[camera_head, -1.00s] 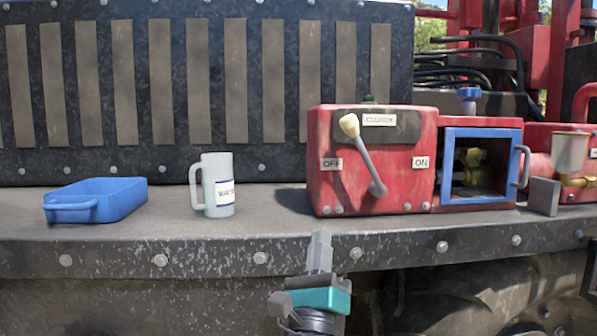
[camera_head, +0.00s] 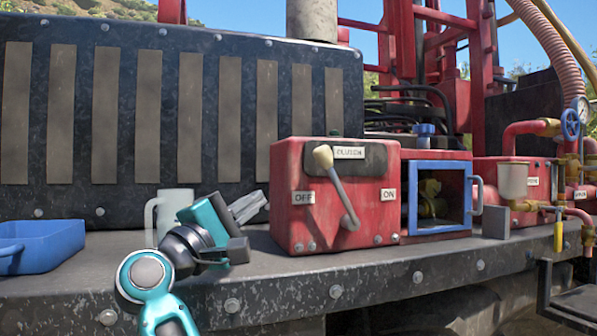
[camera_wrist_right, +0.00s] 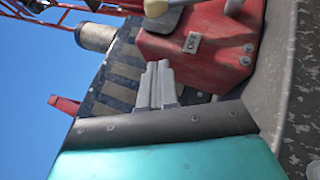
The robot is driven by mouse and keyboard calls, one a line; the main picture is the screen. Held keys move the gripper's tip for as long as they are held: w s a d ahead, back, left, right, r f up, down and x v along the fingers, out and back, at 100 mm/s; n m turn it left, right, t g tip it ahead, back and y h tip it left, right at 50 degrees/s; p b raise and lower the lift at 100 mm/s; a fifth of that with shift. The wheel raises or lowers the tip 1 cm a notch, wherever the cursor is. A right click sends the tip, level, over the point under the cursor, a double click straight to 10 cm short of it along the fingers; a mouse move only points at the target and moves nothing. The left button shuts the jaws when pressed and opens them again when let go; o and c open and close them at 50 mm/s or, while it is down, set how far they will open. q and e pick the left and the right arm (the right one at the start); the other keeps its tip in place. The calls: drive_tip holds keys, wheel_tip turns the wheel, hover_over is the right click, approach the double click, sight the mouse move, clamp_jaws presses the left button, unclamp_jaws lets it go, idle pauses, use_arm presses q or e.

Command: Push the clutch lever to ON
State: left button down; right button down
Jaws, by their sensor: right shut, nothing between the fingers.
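The clutch box (camera_head: 285,232) is red, with an OFF label on the left and an ON label on the right. Its lever (camera_head: 337,188) has a cream knob at the top and leans left, with the knob on the OFF side. My right gripper (camera_head: 250,206) is shut and empty, just left of the box and apart from the lever. In the right wrist view the shut fingers (camera_wrist_right: 158,84) point toward the box (camera_wrist_right: 225,30). The knob (camera_wrist_right: 155,8) shows at the top edge there. My left gripper is not in view.
A white mug (camera_head: 172,205) stands behind my right gripper, partly hidden. A blue tray (camera_head: 50,240) lies at the left on the grey ledge (camera_head: 300,275). A blue-framed opening (camera_head: 440,160) is right of the clutch box, with red pipes and a gauge farther right.

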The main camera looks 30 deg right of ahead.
drive_tip(key=shift+d, duration=0.1)
drive_tip(key=s+p+x, duration=0.1)
drive_tip(key=s+x, duration=0.1)
drive_tip(key=x, duration=1)
drive_tip(key=shift+s+d+r, duration=0.2)
drive_tip(key=shift+d+r, duration=0.3)
drive_tip(key=shift+d, duration=0.2)
